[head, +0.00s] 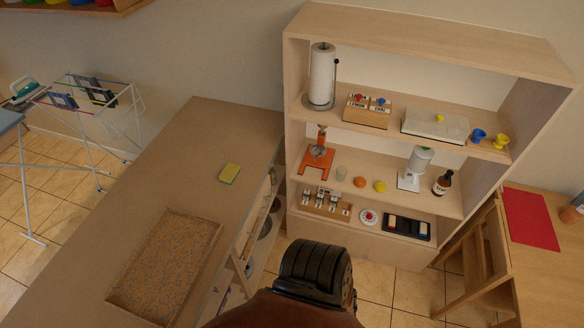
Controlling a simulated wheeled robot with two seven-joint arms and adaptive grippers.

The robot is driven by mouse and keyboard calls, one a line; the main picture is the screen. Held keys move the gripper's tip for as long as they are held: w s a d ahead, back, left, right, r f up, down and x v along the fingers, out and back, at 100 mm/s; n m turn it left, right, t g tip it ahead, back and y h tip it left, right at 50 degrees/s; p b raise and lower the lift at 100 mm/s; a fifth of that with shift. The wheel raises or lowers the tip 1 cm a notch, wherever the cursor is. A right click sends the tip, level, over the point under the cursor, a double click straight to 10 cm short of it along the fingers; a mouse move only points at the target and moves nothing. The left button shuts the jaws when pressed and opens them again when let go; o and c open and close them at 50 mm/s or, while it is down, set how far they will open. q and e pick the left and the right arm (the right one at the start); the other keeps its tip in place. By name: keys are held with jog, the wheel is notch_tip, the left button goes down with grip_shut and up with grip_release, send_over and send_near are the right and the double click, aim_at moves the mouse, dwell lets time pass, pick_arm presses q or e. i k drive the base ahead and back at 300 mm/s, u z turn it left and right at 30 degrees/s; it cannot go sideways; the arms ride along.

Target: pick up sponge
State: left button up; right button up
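The sponge (229,173) is a small yellow-green block. It lies flat on the brown top of the long counter (205,130), towards the counter's right side, and nothing touches it.
A speckled, wood-rimmed tray (165,265) lies on the near part of the counter. A wooden shelf unit (296,160) with several items stands to the right of the counter. A drying rack (95,105) stands at the left. The counter around the sponge is clear.

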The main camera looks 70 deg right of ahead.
aim_at(229, 173)
jog(key=z, duration=2.4)
jog(key=k, duration=1.3)
jog(key=u, duration=0.35)
jog(key=i, duration=0.9)
